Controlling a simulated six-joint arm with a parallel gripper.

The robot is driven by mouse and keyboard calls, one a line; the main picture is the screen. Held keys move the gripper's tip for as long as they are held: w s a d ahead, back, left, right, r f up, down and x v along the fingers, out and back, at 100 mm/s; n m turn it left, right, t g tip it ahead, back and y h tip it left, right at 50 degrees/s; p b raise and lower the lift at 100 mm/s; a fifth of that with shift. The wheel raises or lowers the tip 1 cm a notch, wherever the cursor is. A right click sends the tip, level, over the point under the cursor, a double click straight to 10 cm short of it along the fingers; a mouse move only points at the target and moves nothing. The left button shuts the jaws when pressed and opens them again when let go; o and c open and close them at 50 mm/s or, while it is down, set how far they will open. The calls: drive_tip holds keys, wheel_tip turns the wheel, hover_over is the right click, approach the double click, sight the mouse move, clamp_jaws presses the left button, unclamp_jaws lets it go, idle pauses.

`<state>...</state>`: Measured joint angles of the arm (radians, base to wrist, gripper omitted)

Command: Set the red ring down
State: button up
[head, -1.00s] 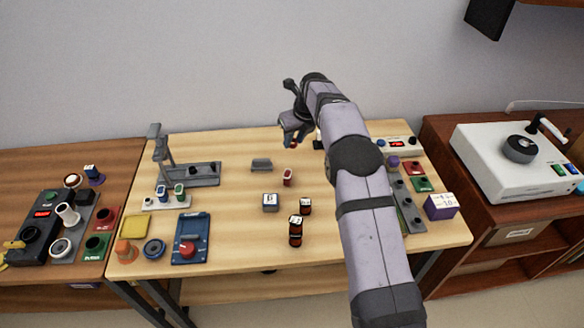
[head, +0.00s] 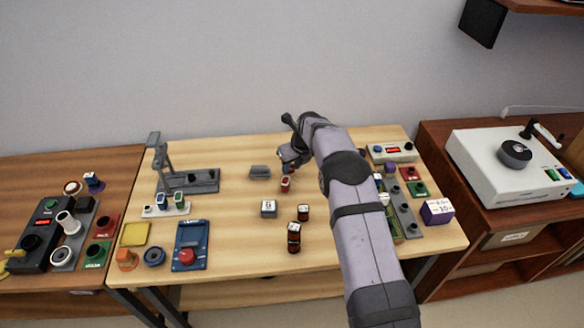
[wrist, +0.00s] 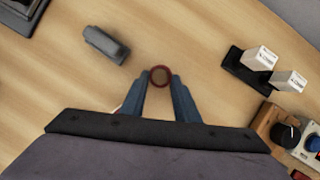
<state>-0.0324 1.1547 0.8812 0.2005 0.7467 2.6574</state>
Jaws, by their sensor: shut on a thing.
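The red ring (wrist: 160,76) shows in the wrist view as a dark red circle with a brownish inside. My gripper (wrist: 160,83) is shut on it, with the ring between its two blue-grey fingertips. In the head view my gripper (head: 289,164) is low over the middle back of the light wood table (head: 230,235). I cannot pick out the ring there for sure. A small red piece (head: 285,184) stands just below the fingertips in that view. I cannot tell whether the ring touches the table.
A grey block (head: 260,172) lies left of my gripper; it also shows in the wrist view (wrist: 107,45). A white-topped cube (head: 269,208) and two dark red cylinders (head: 294,237) stand nearer the front. Bare wood lies between them and the blue panel (head: 189,245).

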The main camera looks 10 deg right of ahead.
drive_tip(key=shift+f, duration=0.75)
drive_tip(key=shift+f, duration=0.15)
drive_tip(key=o, duration=1)
drive_tip(key=shift+r, duration=0.35)
drive_tip(key=b+v, duration=0.2)
drive_tip(key=v, duration=0.9)
drive_tip(key=shift+s+r, duration=0.25)
drive_tip(key=shift+r, duration=0.05)
